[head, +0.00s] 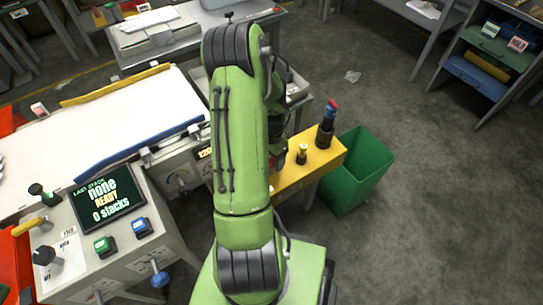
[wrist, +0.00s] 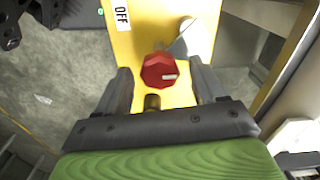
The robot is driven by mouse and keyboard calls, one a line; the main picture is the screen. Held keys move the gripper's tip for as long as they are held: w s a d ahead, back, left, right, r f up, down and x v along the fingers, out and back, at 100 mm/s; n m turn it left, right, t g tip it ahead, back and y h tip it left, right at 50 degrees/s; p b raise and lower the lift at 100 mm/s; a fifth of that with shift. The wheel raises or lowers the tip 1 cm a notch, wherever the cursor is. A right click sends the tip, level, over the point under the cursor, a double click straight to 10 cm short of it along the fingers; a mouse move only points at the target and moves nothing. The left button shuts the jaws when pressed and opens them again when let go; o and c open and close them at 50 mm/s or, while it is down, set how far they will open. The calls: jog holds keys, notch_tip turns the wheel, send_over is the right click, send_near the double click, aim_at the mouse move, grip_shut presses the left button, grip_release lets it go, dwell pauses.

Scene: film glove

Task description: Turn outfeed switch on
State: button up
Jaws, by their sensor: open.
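A red faceted knob (wrist: 155,70) with a pale mark on its face sits on a yellow panel (wrist: 140,42) in the wrist view. A white label reading OFF (wrist: 121,15) is on the panel's upper left. My gripper (wrist: 162,77) is open, with one finger on each side of the knob and visible gaps between. In the head view, my green arm hides most of the gripper and the knob. The yellow stand (head: 318,160) shows to the right of the arm.
A console with a screen (head: 103,197) is at left. The floor at right is mostly clear.

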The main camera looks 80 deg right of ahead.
notch_tip(320, 180, up, 16)
jog(key=p, duration=0.5)
jog(key=shift+f, duration=0.15)
jog(key=w+a+r+n+t+h+p, duration=0.15)
jog(key=w+a+r+n+p, duration=0.25)
jog(key=w+a+r+n, duration=0.75)
jog(key=a+r+n+t+p, duration=0.2)
jog(key=a+r+n, duration=0.4)
jog(key=a, duration=0.5)
jog(key=s+a+r+n+t+y+p, duration=0.1)
jog(key=a+r+n+t+p, duration=0.1)
jog(key=a+r+n, duration=0.5)
jog(key=a+r+p, duration=0.1)
jog(key=a+r, duration=0.2)
jog(key=a, duration=0.2)
jog(key=shift+a, duration=0.3)
jog(key=shift+s+y, duration=0.1)
jog(key=shift+y, duration=0.15)
